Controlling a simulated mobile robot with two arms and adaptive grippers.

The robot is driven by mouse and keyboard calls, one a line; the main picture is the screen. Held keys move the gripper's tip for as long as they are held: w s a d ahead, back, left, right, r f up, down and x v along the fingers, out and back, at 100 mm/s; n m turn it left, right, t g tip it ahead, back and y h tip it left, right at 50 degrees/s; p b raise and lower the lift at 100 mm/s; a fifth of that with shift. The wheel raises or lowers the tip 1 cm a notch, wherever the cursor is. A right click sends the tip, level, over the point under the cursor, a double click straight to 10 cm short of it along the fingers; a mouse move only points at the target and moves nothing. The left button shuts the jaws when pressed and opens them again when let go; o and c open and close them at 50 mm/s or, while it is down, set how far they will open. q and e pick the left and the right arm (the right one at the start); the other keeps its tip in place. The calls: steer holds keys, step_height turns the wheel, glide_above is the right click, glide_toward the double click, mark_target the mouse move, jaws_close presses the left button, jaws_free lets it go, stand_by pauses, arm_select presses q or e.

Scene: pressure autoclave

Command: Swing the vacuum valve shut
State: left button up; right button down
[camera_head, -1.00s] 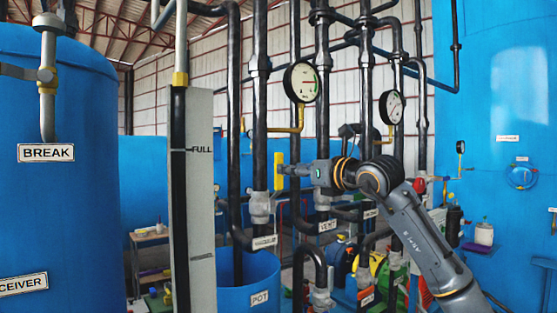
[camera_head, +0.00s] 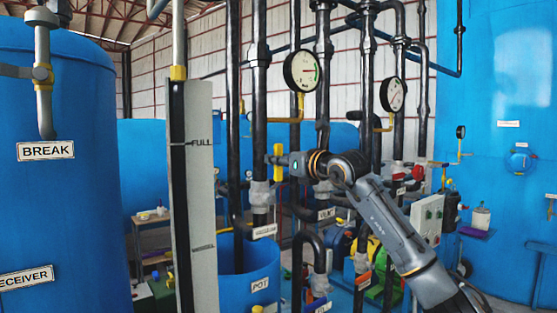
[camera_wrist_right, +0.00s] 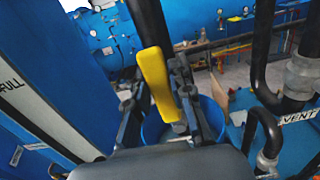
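The vacuum valve (camera_head: 260,195) is a grey body on a dark vertical pipe, with a VACUUM label (camera_head: 264,231) below it. Its yellow handle (camera_head: 278,168) stands upright just right of the pipe. My right gripper (camera_head: 272,159) reaches in from the right at the handle's upper part. In the right wrist view the yellow handle (camera_wrist_right: 155,78) lies between the two dark fingers, which are spread with a visible gap on the left side. Whether the right finger touches it I cannot tell. My left gripper is not in view.
Dark vertical pipes and a pressure gauge (camera_head: 301,70) stand close around my right arm. A blue BREAK tank (camera_head: 75,200) fills the left.

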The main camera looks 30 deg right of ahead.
steer(key=shift+d, duration=0.15)
steer(key=d+f+m+b, duration=0.4)
steer(key=d+f+m, duration=0.7)
steer(key=m, duration=0.7)
steer(key=shift+w, duration=0.4)
steer(key=shift+a+f, duration=0.1)
steer(key=shift+f, duration=0.15)
stand_by(0.3)
steer(key=c, duration=1.2)
jaws_free()
steer(key=shift+o, duration=0.2)
